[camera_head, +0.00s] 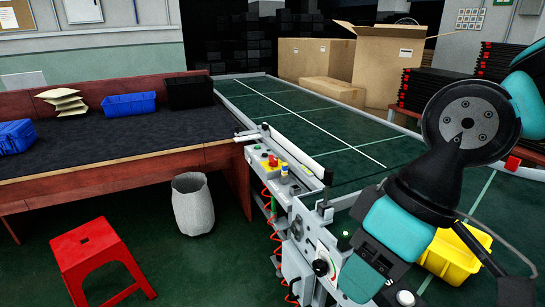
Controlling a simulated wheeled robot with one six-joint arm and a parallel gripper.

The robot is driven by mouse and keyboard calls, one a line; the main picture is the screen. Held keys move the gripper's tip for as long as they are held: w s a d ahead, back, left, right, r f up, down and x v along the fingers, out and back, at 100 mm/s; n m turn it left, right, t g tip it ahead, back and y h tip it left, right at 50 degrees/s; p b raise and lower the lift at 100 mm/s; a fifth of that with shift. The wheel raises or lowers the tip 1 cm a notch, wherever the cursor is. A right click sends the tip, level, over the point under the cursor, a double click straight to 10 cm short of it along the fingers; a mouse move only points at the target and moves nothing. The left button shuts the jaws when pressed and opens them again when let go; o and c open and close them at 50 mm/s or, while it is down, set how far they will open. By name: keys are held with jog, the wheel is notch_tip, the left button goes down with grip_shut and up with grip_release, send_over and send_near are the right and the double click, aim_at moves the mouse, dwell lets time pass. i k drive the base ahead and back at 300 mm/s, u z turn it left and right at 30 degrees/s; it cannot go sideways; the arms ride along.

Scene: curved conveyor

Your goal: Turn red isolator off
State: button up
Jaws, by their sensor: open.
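My teal and black arm reaches in from the right and covers part of the conveyor's near side. I cannot make out my gripper's fingertips. The arm is apart from the red part.
The green conveyor (290,107) runs to the back. A yellow bin (452,257) lies behind my arm. A dark-topped table (90,142), a grey waste bin (193,205) and a red stool (90,250) stand left. Cardboard boxes (385,58) are behind. Green floor shows between stool and conveyor.

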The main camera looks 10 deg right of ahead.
aim_at(274, 161)
jog(key=u, duration=0.8)
jog(key=i, duration=0.9)
jog(key=u, duration=0.55)
jog(key=i, duration=0.7)
jog(key=z, duration=0.95)
jog(key=i, duration=0.5)
jog(key=z, duration=0.55)
